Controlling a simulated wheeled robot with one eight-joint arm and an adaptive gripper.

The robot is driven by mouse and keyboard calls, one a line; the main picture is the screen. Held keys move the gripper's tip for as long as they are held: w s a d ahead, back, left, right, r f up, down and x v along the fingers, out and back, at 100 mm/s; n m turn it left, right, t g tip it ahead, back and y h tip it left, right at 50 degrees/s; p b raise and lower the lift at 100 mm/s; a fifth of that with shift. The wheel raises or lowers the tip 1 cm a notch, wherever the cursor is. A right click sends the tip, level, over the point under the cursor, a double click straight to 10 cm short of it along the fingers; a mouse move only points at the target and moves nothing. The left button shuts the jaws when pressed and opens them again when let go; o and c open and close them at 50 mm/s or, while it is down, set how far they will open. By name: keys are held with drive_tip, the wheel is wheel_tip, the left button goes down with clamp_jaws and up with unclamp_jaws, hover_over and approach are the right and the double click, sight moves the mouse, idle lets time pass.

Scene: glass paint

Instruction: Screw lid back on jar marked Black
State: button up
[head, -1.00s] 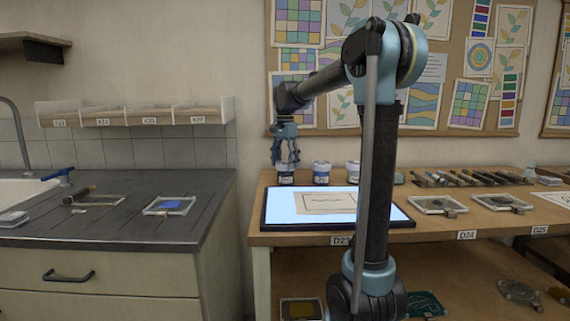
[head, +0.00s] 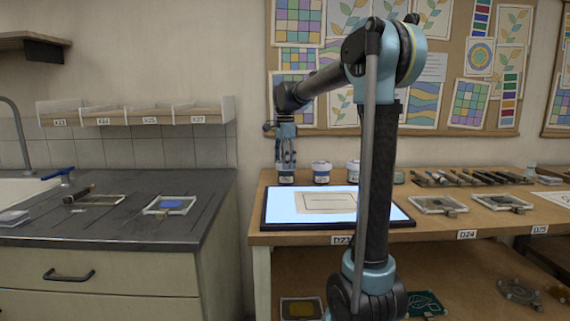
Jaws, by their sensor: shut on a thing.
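My gripper (head: 286,163) points straight down over a small jar (head: 286,179) at the left end of a short row behind the light panel. Its fingers are shut at the top of this jar, on what appears to be its lid, which they mostly hide. The jar stands upright on the wooden bench. The writing on its label is too small to read, so I cannot tell whether it says Black. How the lid sits on the jar cannot be made out.
Two more jars with pale lids, the middle one (head: 321,172) and the right one (head: 353,171), stand close by on the right. The lit panel (head: 285,207) with a drawn sheet (head: 328,202) lies in front. My arm's column blocks part of the bench.

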idle(0.3)
drive_tip(key=m, duration=0.3)
drive_tip(key=shift+w+m, duration=0.1)
drive_tip(key=shift+m, duration=1)
drive_tip(key=shift+m, duration=1.2)
drive_tip(key=shift+w+m, duration=0.1)
drive_tip(key=shift+m, duration=1.3)
drive_tip(key=shift+f, duration=0.1)
drive_tip(key=shift+m, duration=0.9)
drive_tip(key=shift+w+d+m, duration=0.1)
drive_tip(key=shift+m, duration=1.9)
